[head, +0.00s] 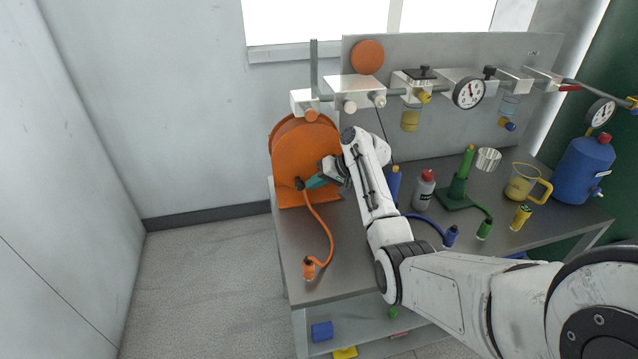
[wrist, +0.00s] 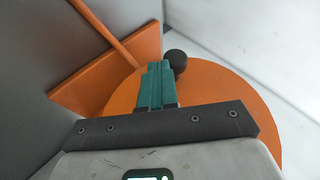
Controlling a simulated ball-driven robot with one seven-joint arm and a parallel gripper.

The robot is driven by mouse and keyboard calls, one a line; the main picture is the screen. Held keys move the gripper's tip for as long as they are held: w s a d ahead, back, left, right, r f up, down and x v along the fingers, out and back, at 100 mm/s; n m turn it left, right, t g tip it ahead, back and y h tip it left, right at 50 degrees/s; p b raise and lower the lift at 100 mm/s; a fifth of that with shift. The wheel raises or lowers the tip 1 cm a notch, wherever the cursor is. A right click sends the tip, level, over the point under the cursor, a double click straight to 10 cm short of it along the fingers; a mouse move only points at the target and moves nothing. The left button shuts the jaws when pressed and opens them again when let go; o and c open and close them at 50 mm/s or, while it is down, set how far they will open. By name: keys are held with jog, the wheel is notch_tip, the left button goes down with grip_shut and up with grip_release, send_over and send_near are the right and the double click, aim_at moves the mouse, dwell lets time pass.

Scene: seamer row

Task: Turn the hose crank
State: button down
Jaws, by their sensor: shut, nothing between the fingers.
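The orange hose reel (head: 290,150) stands at the left end of the steel bench. Its round orange disc (wrist: 235,90) fills much of the wrist view. A dark round knob (wrist: 179,61), which looks like the crank's handle, sits just right of my fingertips in the wrist view; the knob also shows small at the reel's face in the head view (head: 299,184). My gripper (head: 312,182) has teal fingers, pressed together and empty, in front of the reel. In the wrist view my gripper (wrist: 158,68) is beside the knob; I cannot tell if they touch.
An orange hose (head: 322,225) curves over the bench to an orange fitting (head: 309,268). Pipes and gauges (head: 468,93) hang above. The floor at left is clear.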

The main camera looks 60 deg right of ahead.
aim_at(299, 184)
jog(key=shift+w+a+r+t+y, duration=0.2)
jog(key=shift+w+a+t, duration=0.1)
jog(key=shift+w+a, duration=0.15)
jog(key=shift+w+a+r+t+y, duration=0.1)
jog(key=shift+w+a+t+y, duration=0.15)
jog(key=shift+w, duration=0.2)
jog(key=shift+w+a+r+m+t+y+b, duration=0.1)
jog(key=shift+w+a+m+t+y+b, duration=0.1)
jog(key=shift+a+m+t+y+b, duration=0.25)
jog(key=shift+w+a+r+p, duration=0.15)
jog(key=shift+w+r+p, duration=0.25)
jog(key=shift+r, duration=0.35)
jog(key=shift+w+r, duration=0.1)
dwell(0.5)
